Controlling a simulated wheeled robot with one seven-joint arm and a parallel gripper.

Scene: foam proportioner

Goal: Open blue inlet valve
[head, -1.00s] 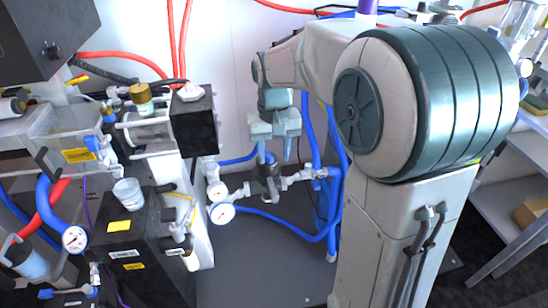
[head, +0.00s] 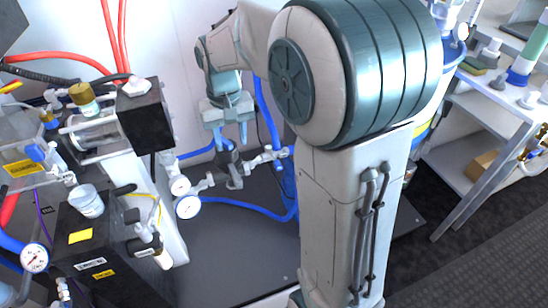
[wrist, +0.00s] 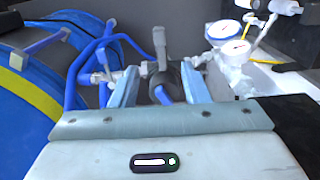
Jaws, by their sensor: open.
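The inlet valve is a dark grey body (head: 232,168) in a grey pipe run with blue hoses, in the middle of the head view. My gripper (head: 231,140) is just above it, pointing down, with its two pale blue fingers apart. In the wrist view my open gripper (wrist: 160,91) has the valve's grey upright handle (wrist: 160,50) and dark round body (wrist: 173,76) showing between and beyond the fingers. The jaws hold nothing. I cannot tell whether a finger touches the valve, and its lower part is hidden.
Two white gauges (head: 188,207) stand left of the valve, close to the right finger in the wrist view. A black pump box (head: 110,240) is at left. Blue hoses (head: 262,208) curve around the valve. A shelf rack (head: 480,150) stands at right.

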